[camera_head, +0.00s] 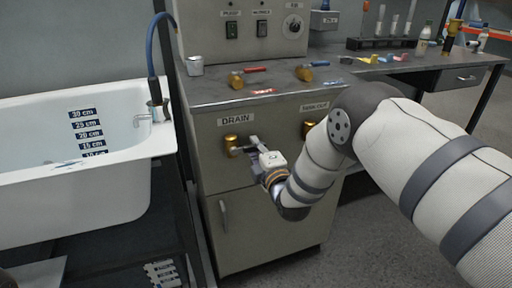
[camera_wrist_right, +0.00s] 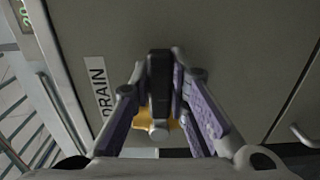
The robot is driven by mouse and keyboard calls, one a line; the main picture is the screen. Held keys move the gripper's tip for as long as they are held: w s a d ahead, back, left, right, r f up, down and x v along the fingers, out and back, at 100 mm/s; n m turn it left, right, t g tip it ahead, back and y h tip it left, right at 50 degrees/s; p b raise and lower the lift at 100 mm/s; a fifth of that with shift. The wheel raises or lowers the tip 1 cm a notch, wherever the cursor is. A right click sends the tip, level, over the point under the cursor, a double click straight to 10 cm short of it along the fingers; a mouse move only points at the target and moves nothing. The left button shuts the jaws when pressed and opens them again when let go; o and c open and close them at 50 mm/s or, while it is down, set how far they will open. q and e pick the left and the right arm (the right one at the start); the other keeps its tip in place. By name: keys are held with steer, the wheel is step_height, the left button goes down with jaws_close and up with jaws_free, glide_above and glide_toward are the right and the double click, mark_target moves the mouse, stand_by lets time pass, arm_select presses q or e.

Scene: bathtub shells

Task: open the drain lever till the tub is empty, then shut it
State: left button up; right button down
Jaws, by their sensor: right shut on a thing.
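The drain lever (camera_head: 243,149) is on the cabinet front below the DRAIN label (camera_head: 236,120), beside its brass valve body (camera_head: 231,145). My right gripper (camera_head: 253,150) is shut on this lever. In the right wrist view, the dark lever handle (camera_wrist_right: 160,75) lies between the purple-padded fingers of the right gripper (camera_wrist_right: 161,85), with brass partly hidden behind it. The white tub (camera_head: 130,185) stands at left. Its depth scale (camera_head: 86,127) shows marks from 30 cm down to about 10 cm; I cannot tell the water level. My left gripper is out of view.
A second brass valve (camera_head: 309,128) sits right of the drain, partly behind my right arm. A blue hose (camera_head: 151,45) rises by the tub. A cabinet door handle (camera_head: 223,215) is below.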

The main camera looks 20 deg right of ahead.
steer(key=shift+f, duration=0.1)
steer(key=f+m, duration=0.1)
steer(key=m, duration=0.2)
steer(key=a+f+m, duration=0.1)
steer(key=f+m, duration=0.1)
steer(key=m, duration=0.1)
steer(key=a+f+m+b, duration=0.1)
steer(key=m, duration=0.2)
steer(key=shift+f, duration=0.2)
steer(key=a+m, duration=0.1)
steer(key=m, duration=0.1)
steer(key=a+f+m, duration=0.1)
steer(key=m, duration=0.1)
steer(key=shift+f+m+b, duration=0.1)
steer(key=shift+m+b, duration=0.2)
steer(key=shift+m, duration=0.1)
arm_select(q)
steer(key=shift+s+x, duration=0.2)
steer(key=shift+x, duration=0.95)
arm_select(e)
steer(key=shift+s+a+f+m, duration=0.1)
steer(key=shift+a+m, duration=0.45)
steer(key=shift+m, duration=0.5)
steer(key=shift+a+m, duration=0.55)
steer(key=shift+m, duration=0.5)
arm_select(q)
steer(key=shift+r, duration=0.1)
arm_select(e)
steer(key=c, duration=1.5)
jaws_free()
